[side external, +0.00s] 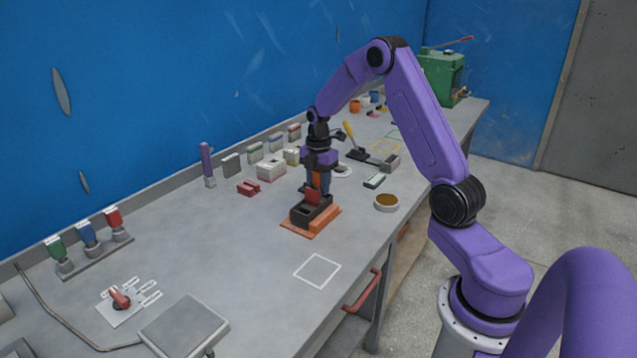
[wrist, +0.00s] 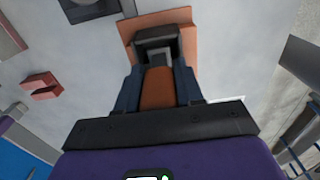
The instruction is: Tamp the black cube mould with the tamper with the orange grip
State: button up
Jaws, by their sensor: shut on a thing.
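The black mould (side external: 325,207) stands on an orange base plate (side external: 297,229) near the middle of the bench. In the wrist view the black mould (wrist: 157,33) lies just beyond my fingertips, partly hidden by what I hold. My gripper (side external: 319,184) points straight down over the mould and is shut on the orange grip (wrist: 157,88) of the tamper. The grip is upright between the two dark blue fingers. I cannot tell whether the tamper's foot touches the mould's contents.
A small red block (side external: 248,188) and a pale block mould (side external: 271,171) stand left of and behind the mould. A round dish (side external: 386,202) stands to the right. The bench in front is clear around a white outlined square (side external: 317,270).

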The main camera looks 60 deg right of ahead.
aim_at(319, 172)
jog(key=shift+r, duration=1.8)
jog(key=shift+f, duration=0.1)
jog(key=shift+f, duration=1.7)
jog(key=shift+r, duration=1.8)
jog(key=shift+r, duration=3.5)
jog(key=shift+a, duration=0.1)
